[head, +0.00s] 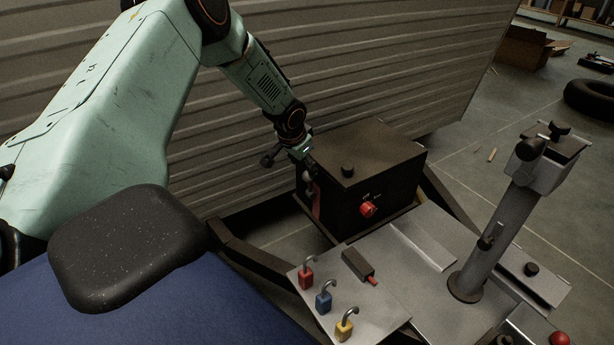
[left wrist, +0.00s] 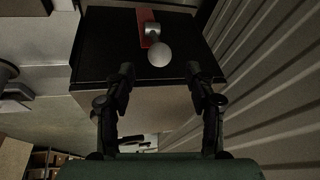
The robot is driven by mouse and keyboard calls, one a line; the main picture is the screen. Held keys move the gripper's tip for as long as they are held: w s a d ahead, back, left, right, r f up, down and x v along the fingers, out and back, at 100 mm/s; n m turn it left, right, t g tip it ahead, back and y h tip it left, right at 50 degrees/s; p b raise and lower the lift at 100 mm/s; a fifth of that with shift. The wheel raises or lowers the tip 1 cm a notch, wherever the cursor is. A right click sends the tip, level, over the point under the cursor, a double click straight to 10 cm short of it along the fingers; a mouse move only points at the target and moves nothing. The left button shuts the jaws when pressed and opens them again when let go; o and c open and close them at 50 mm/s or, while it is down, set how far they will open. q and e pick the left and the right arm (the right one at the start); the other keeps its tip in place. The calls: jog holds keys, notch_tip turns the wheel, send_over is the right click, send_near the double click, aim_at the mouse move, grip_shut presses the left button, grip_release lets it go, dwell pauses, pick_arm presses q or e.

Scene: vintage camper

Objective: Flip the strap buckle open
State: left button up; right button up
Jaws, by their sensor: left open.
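A black box (head: 375,185) stands on the frame against the camper wall. On its left face is a red strap (head: 316,208) with a grey metal buckle (head: 307,178). In the left wrist view the red strap (left wrist: 145,17) runs under the metal buckle (left wrist: 152,31), with a pale round knob (left wrist: 159,54) at its end. My left gripper (head: 289,158) is open beside that face. In the left wrist view its two fingers (left wrist: 160,72) are spread, with the knob between and beyond them and nothing held. In the head view the gripper partly covers the buckle. My right gripper is not in view.
A metal plate in front holds red (head: 305,279), blue (head: 324,299) and yellow (head: 344,328) padlocks. A grey jack post (head: 500,225) rises to the right. The ribbed camper wall (head: 400,70) is close behind.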

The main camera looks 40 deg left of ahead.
aim_at(306, 174)
pick_arm(q)
jog(key=b+x, duration=0.4)
jog(key=shift+f, duration=0.25)
jog(key=shift+b+x, duration=1.35)
jog(key=shift+x, duration=0.3)
jog(key=shift+w, duration=0.15)
grip_shut()
